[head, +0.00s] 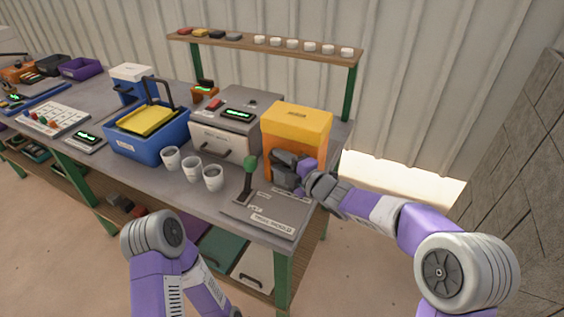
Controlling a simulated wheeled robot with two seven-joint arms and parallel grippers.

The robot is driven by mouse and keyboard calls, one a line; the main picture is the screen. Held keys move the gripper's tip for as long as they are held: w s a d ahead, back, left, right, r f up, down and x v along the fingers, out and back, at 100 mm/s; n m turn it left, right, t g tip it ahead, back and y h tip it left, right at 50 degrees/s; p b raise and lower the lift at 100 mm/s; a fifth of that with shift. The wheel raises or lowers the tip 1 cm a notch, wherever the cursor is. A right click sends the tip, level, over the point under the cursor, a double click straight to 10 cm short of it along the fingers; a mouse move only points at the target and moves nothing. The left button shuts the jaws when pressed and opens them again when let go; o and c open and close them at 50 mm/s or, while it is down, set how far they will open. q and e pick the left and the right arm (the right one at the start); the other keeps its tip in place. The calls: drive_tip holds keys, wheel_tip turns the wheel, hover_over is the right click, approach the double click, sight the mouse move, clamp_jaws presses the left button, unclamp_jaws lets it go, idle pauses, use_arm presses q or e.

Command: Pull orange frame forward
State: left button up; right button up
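The orange frame (298,121) is a tall, boxy, yellow-orange housing with a small label on top. It stands upright on the right end of the workbench, behind a grey base plate (288,204). My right gripper (282,170) is dark grey and is at the lower front of the frame, covering part of its front opening. I cannot tell whether it touches the frame or whether its fingers are open or closed. My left arm shows at the bottom of the view, but its gripper is not seen.
A lever with a green knob (249,162) stands left of my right gripper. Three white cups (192,168), a grey machine (220,138) and a blue bin (148,145) are further left. A shelf (270,47) runs behind. The bench's right edge is close to my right arm.

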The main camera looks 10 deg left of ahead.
drive_tip(key=shift+d, duration=0.15)
drive_tip(key=shift+s+d+r, duration=0.1)
drive_tip(key=shift+s+d, duration=0.15)
drive_tip(key=shift+d, duration=0.05)
drive_tip(key=p+v, duration=0.1)
drive_tip(key=v, duration=0.5)
drive_tip(key=shift+s+d, duration=0.2)
drive_tip(key=shift+s, duration=0.05)
